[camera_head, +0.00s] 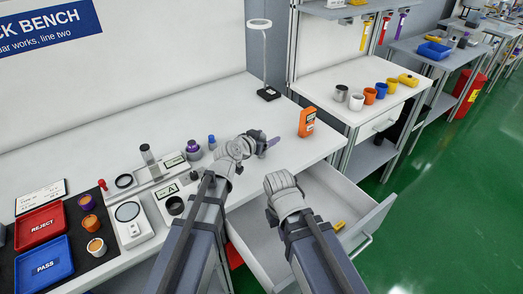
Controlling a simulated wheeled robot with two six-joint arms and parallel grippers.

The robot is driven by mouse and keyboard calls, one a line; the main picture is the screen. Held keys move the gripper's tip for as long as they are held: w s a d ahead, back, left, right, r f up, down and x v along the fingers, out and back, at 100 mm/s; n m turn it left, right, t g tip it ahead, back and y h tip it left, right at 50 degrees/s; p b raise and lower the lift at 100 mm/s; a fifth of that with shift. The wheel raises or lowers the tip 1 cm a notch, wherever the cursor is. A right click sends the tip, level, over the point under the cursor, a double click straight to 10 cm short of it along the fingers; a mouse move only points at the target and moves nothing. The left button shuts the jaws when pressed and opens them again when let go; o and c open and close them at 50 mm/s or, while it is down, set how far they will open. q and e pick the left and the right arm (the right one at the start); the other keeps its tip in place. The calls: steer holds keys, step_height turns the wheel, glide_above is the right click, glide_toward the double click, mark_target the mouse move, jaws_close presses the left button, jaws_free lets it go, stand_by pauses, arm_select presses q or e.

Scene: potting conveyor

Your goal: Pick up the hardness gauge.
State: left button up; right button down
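An orange handheld device with a small dark face (307,122) stands upright near the right end of the white bench; it looks like the hardness gauge, though I cannot read its label. My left gripper (266,143) is over the bench, to the left of the orange device and apart from it, pointing right. A dark purplish shape shows at its fingertips; I cannot tell whether it is the fingers or something held. My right gripper (283,184) is above the open drawer, its fingers hidden behind its own wrist.
The open drawer (358,212) below the bench holds a small yellow item (339,225). A ring lamp (260,23) stands at the back. Red (40,226) and blue (44,268) trays and several small instruments fill the left. The bench's back middle is clear.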

arm_select(q)
jaws_close()
stand_by(0.4)
stand_by(0.4)
step_height(320, 180, up, 10)
steer(key=p, duration=1)
